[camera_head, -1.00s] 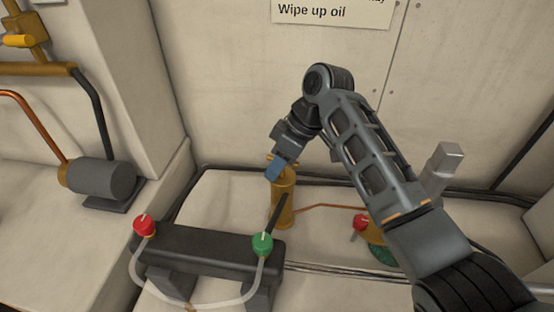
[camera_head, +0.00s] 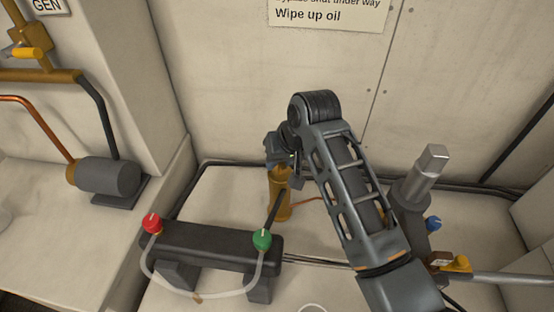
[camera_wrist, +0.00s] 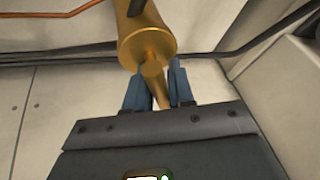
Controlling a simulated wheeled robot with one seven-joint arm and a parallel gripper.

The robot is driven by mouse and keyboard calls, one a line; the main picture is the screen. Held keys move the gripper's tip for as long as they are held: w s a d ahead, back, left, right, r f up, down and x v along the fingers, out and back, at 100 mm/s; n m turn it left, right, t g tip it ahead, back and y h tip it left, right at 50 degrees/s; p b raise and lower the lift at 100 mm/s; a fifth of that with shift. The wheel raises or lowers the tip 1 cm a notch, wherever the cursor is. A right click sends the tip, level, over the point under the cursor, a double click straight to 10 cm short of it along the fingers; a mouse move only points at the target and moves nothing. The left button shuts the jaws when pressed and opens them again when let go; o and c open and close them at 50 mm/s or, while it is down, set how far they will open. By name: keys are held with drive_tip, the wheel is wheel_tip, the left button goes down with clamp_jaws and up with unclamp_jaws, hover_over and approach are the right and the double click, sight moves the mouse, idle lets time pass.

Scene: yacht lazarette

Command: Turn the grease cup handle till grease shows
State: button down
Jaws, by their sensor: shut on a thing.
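The grease cup (camera_head: 281,193) is an upright brass cylinder on the pale ledge, just behind the black block. My gripper (camera_head: 279,152) is at its top in the head view and hides the upper end and handle there. In the wrist view the cup's round brass end (camera_wrist: 147,45) fills the top middle. Its handle, a short brass bar (camera_wrist: 153,82), lies between the two blue fingers of my gripper (camera_wrist: 157,76), which is shut on it. I cannot make out any grease on the visible parts.
A black block (camera_head: 210,246) with a red knob (camera_head: 152,222), a green knob (camera_head: 262,239) and a clear hose stands in front. A wall rises behind.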

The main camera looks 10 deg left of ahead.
drive_tip(key=m, duration=0.2)
drive_tip(key=m+t+h, duration=0.1)
drive_tip(key=m, duration=0.1)
drive_tip(key=m+h, duration=0.1)
drive_tip(key=m, duration=0.1)
drive_tip(key=shift+w+d, duration=0.1)
drive_tip(key=shift+d, duration=0.2)
drive_tip(key=m+h, duration=0.1)
drive_tip(key=m, duration=0.1)
drive_tip(key=m+h, duration=0.1)
drive_tip(key=m, duration=0.2)
drive_tip(key=shift+d+m+h, duration=0.25)
drive_tip(key=shift+m+h, duration=0.15)
drive_tip(key=m, duration=0.1)
drive_tip(key=m+h, duration=0.1)
drive_tip(key=m, duration=0.1)
drive_tip(key=m+b, duration=0.1)
drive_tip(key=shift+s+d+f+m+h, duration=0.1)
drive_tip(key=shift+s+d+m+h, duration=0.1)
drive_tip(key=shift+s+m+h, duration=0.15)
drive_tip(key=m+g+b, duration=0.1)
drive_tip(key=m, duration=0.1)
drive_tip(key=m+h+b, duration=0.1)
drive_tip(key=m, duration=0.1)
drive_tip(key=shift+s+d+m+g+h, duration=0.15)
drive_tip(key=shift+m+g+h, duration=0.1)
drive_tip(key=shift+m+g, duration=0.15)
drive_tip(key=shift+m, duration=0.25)
